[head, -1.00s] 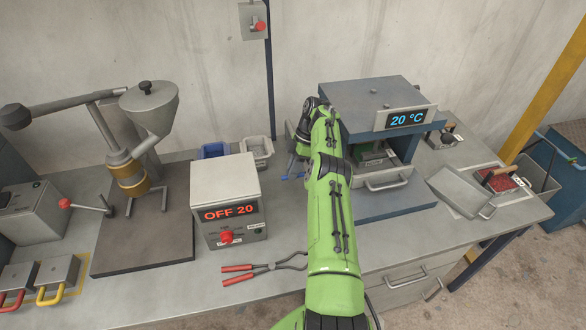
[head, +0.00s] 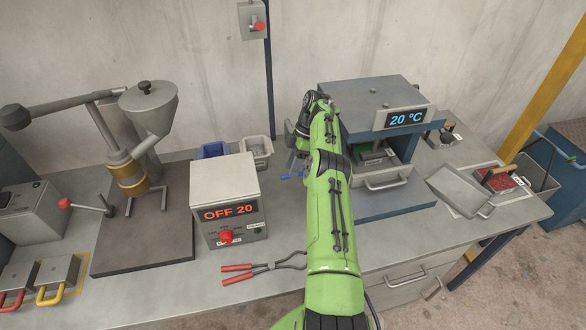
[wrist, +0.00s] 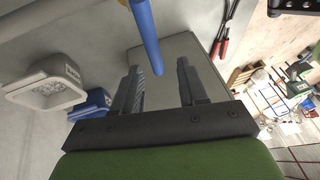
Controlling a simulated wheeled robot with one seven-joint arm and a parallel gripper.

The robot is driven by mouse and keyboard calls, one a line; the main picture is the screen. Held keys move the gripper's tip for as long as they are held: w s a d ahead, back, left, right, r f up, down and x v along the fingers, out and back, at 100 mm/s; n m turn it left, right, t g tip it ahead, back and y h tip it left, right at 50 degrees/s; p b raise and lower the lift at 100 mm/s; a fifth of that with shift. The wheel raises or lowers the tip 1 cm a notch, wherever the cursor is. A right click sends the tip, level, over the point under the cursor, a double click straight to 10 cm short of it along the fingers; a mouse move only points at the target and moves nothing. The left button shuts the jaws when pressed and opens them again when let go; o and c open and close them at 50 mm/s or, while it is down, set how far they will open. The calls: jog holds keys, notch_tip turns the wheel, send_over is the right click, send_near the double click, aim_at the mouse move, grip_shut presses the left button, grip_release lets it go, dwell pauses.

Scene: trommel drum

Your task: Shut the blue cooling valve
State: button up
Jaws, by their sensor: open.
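My gripper (wrist: 158,68) is open, with one finger on each side of that end in the picture. I cannot tell whether they touch or how deep the handle lies. In the head view my arm hides most of the gripper, and the valve body is not clear.
The blue-grey unit (head: 368,98) stands right of my arm. A control box reading OFF 20 (head: 224,185) and red-handled tongs (head: 262,268) are to the left. Blue (head: 212,150) and pale (head: 257,150) bins stand behind. Bare bench lies around the tongs.

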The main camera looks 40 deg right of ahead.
notch_tip(320, 180, up, 8)
jog(key=p, duration=0.6)
